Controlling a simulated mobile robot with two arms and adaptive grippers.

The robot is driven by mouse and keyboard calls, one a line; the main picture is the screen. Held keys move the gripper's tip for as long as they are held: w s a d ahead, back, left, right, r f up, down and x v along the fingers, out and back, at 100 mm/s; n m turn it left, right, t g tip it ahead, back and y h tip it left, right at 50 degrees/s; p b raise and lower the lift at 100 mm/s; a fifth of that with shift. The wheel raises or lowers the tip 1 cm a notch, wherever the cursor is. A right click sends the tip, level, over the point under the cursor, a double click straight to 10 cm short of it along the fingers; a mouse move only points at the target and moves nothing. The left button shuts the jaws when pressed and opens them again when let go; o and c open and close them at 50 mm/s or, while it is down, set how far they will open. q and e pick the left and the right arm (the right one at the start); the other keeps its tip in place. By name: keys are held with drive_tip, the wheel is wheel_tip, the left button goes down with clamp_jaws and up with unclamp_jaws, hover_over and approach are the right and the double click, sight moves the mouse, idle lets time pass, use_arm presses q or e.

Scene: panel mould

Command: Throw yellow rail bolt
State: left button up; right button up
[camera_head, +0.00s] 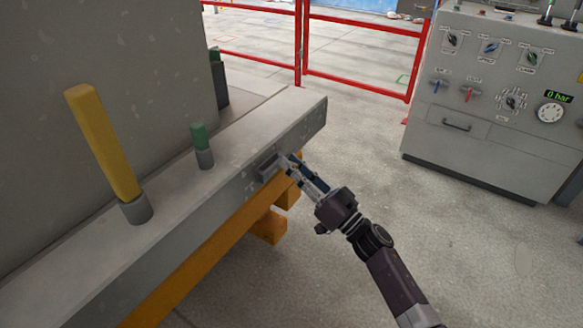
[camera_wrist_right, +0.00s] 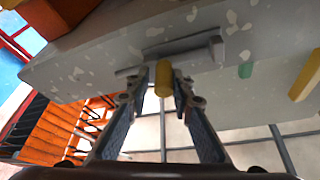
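The yellow rail bolt shows in the right wrist view as a short yellow cylinder (camera_wrist_right: 163,80), next to a long grey bracket (camera_wrist_right: 185,46) on the side of the grey rail (camera_wrist_right: 85,72). My right gripper (camera_wrist_right: 165,76) has one finger on each side of the yellow cylinder, closed in on it. In the head view my right gripper (camera_head: 291,163) reaches the outer side of the rail (camera_head: 235,160), beside the grey bracket (camera_head: 267,167); its fingers hide the yellow bolt there. My left gripper is not in view.
A yellow post (camera_head: 105,145) and a green-topped peg (camera_head: 201,146) stand on the rail, before a large grey panel (camera_head: 100,50). Orange beams (camera_head: 266,226) lie under the rail. A control cabinet (camera_head: 490,155) stands at right, a red fence (camera_head: 360,60) behind. Floor between is clear.

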drive_tip(key=shift+o, duration=1.1)
drive_tip(key=shift+w, duration=0.1)
drive_tip(key=shift+d+f, duration=0.1)
drive_tip(key=v, duration=1.2)
